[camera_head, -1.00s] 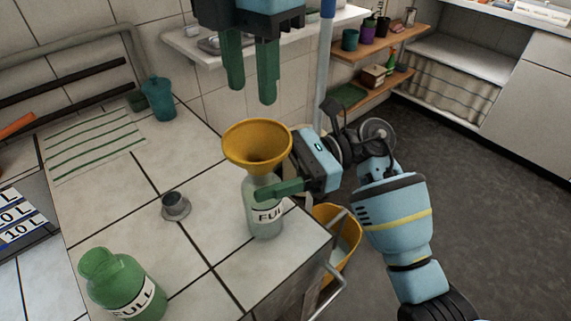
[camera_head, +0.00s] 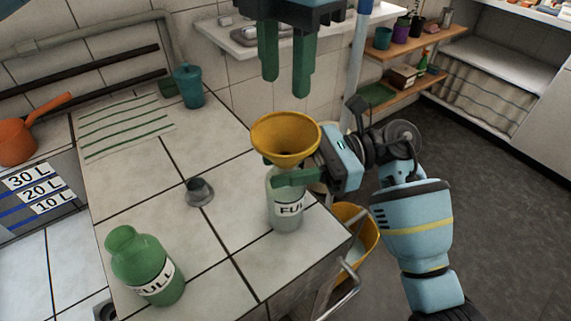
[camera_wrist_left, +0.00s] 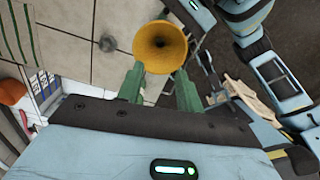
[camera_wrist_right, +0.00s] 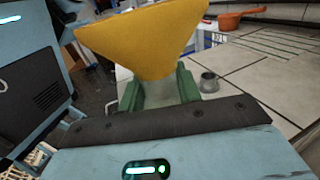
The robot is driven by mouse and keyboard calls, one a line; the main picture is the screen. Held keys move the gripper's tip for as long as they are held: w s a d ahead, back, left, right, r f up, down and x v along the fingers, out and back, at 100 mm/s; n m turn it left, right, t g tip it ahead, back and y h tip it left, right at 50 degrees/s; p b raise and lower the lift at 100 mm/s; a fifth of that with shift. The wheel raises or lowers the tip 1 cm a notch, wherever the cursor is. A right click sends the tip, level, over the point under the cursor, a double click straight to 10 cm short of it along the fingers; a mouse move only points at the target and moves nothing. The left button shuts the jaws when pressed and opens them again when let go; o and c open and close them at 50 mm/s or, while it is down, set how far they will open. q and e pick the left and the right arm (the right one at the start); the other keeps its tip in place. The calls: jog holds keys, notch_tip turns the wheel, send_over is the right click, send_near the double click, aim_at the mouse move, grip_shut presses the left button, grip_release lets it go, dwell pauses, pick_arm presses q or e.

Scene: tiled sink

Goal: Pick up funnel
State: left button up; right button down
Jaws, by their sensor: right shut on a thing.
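The yellow funnel (camera_head: 286,138) sits upright in the mouth of a pale bottle labelled FULL (camera_head: 287,203), at the right edge of the tiled counter. My right gripper (camera_head: 290,178) is shut on the bottle just below the funnel; the right wrist view shows its green fingers (camera_wrist_right: 160,90) on either side of the bottle. My left gripper (camera_head: 286,85) is open and empty above the funnel, pointing down. The left wrist view shows the funnel (camera_wrist_left: 160,47) just beyond and between its open fingers (camera_wrist_left: 160,88).
A green FULL bottle (camera_head: 146,266) stands front left. A small grey cap or cup (camera_head: 199,192) is mid-counter. A yellow bucket (camera_head: 352,240) is beside the counter. An orange dipper (camera_head: 18,140) is far left.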

pick_arm(q)
jog(key=shift+c, duration=0.6)
jog(key=m+t+h, duration=0.3)
jog(key=m+t, duration=0.2)
jog(key=m, duration=1)
send_near(274, 156)
jog(key=shift+w+x, duration=0.2)
jog(key=shift+x, duration=5.25)
jog(key=shift+a, duration=0.1)
jog(key=shift+c, duration=0.2)
grip_shut()
